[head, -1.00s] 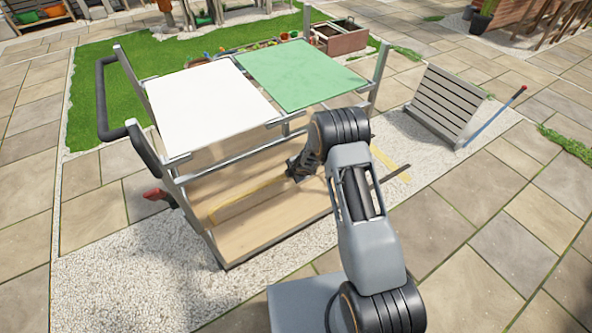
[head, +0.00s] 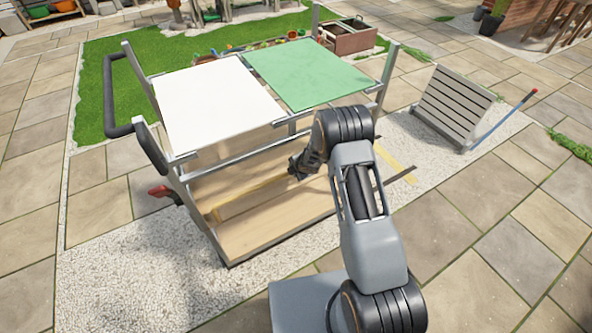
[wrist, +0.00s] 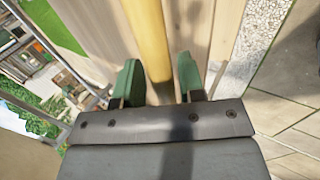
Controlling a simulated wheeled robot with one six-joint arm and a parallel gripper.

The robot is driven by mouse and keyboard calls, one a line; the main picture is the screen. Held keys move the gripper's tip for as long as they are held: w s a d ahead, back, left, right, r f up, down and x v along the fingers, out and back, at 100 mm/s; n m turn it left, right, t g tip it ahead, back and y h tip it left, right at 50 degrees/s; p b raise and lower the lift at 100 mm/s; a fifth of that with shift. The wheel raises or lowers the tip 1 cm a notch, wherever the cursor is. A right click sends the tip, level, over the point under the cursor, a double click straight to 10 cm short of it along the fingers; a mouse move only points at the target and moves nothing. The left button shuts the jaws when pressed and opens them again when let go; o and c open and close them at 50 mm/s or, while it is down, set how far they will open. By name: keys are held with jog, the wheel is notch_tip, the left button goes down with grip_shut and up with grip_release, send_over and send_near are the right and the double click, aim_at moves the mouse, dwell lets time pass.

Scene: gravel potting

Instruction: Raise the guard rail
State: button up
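The guard rail, a yellow bar (head: 248,193), runs along the near side of a grey-framed cart, low in front of its wooden boards. My arm hides its right part in the head view. My gripper (head: 297,168) is at the bar. In the wrist view its two green fingers (wrist: 160,80) stand apart on either side of the yellow bar (wrist: 149,40), with a gap showing beside the right finger. Whether the left finger touches the bar I cannot tell.
The cart carries a white panel (head: 217,103) and a green panel (head: 308,74) on top. A black handle (head: 108,95) and a red-and-black part (head: 166,193) are at its left. A slatted bench (head: 452,105) stands right on gravel. Paving at the front right is clear.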

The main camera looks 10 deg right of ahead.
jog(key=shift+o, duration=0.7)
jog(key=shift+d, duration=0.25)
jog(key=p+v, duration=0.2)
jog(key=v, duration=1.2)
jog(key=shift+p, duration=0.3)
jog(key=shift+f, duration=0.1)
jog(key=s+d+r+m+g+h, duration=0.45)
jog(key=s+d+r+m, duration=0.2)
jog(key=s+m, duration=0.6)
jog(key=s+a+r+m+t+y, duration=0.1)
jog(key=s+r+m, duration=0.3)
jog(key=r, duration=0.4)
jog(key=s+a+r+m+t+y, duration=0.1)
jog(key=s+a+r+m, duration=0.2)
jog(key=s+r+m, duration=0.2)
notch_tip(320, 180, up, 3)
jog(key=shift+s+a, duration=0.25)
jog(key=shift+s, duration=0.85)
